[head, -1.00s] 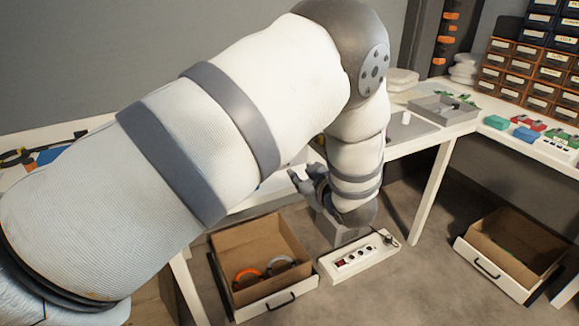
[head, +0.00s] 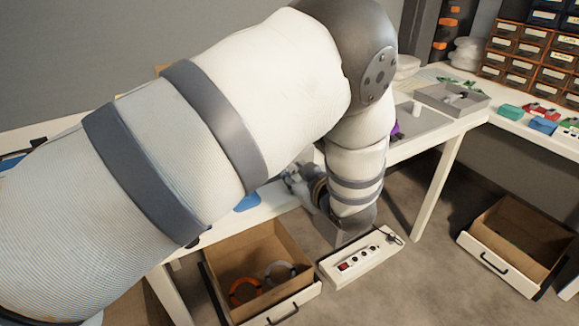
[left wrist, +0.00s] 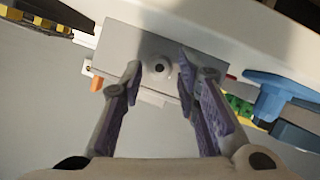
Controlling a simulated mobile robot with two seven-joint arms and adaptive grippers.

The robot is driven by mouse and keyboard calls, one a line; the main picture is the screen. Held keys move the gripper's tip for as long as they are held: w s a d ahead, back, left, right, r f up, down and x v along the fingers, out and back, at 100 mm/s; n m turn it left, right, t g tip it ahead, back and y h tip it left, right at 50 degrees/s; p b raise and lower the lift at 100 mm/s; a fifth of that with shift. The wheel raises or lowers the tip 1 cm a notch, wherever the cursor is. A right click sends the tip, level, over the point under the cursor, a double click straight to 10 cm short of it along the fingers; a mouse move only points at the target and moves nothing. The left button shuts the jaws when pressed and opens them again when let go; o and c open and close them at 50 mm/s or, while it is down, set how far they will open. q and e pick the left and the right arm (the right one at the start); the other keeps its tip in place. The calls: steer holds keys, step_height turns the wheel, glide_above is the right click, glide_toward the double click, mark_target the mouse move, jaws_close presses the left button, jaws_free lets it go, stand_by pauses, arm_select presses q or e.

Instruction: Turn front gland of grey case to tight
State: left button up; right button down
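In the left wrist view the grey case (left wrist: 126,42) lies ahead of my left gripper. A round pale gland with a dark centre (left wrist: 158,69) shows on it. My left gripper (left wrist: 159,61) is open, with one finger on each side of the gland; I cannot tell whether they touch it. In the head view my left gripper (head: 301,182) is low over the near bench, partly behind my arm. My arm hides the case there. My right gripper does not show.
An open drawer (head: 262,305), a power strip (head: 360,260) and another drawer (head: 485,262) stand out below the benches. A grey tray (head: 452,100) sits on the bench.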

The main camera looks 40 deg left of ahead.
arm_select(q)
steer(key=shift+w+a+f, duration=0.1)
steer(key=shift+w+a, duration=0.05)
steer(key=shift+a, duration=0.1)
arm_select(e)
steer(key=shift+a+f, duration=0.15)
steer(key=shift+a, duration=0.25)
arm_select(q)
steer(key=shift+d, duration=0.1)
jaws_close()
